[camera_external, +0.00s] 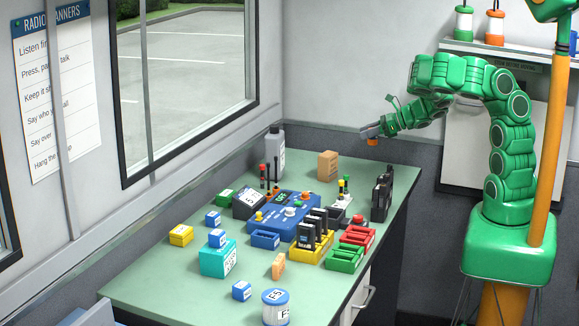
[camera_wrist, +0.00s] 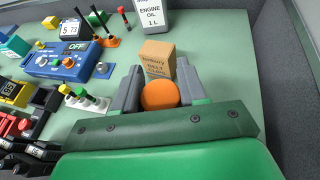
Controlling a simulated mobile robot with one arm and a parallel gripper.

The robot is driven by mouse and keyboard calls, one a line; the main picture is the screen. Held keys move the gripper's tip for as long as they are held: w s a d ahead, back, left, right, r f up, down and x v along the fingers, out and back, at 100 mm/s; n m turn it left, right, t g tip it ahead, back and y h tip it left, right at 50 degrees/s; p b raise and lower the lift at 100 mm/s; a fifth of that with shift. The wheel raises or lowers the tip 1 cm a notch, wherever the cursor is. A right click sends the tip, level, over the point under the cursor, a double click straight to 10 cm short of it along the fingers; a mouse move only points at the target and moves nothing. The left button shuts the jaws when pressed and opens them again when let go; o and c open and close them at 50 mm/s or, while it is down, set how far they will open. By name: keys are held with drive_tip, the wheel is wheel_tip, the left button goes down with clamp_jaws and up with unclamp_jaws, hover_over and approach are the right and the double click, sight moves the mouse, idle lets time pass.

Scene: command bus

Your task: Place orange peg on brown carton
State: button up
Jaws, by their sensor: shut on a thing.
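My gripper (camera_external: 371,131) is shut on the orange peg (camera_external: 373,142) and holds it in the air above the right back part of the table. In the wrist view the peg (camera_wrist: 160,95) shows its round orange end between the two grey fingers of my gripper (camera_wrist: 160,92). The brown carton (camera_external: 328,166) stands upright near the back of the table, lower and to the left of the peg in the external view. In the wrist view the carton (camera_wrist: 158,57) appears just beyond the peg, which hides part of its lower side.
A grey engine oil bottle (camera_external: 275,152) stands behind the carton at left. A blue panel box (camera_external: 285,213), a white base with coloured pegs (camera_external: 340,203) and black upright devices (camera_external: 381,194) stand in front. The green table (camera_external: 150,285) has bare room around the carton.

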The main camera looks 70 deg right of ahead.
drive_tip(key=a+r+n+g+y, duration=0.1)
drive_tip(key=a+r+n+y, duration=0.2)
drive_tip(key=a+r, duration=0.65)
hover_over(323, 154)
drive_tip(key=s, duration=0.2)
drive_tip(key=f, duration=0.8)
drive_tip(key=shift+w+a+f, duration=0.1)
drive_tip(key=shift+w+a, duration=0.05)
drive_tip(key=shift+a, duration=0.15)
drive_tip(key=shift+w+d+f, duration=0.25)
drive_tip(key=shift+w+f, duration=0.6)
drive_tip(key=shift+f, duration=1.7)
drive_tip(key=shift+f, duration=0.1)
drive_tip(key=o, duration=1.1)
drive_tip(key=shift+c, duration=0.2)
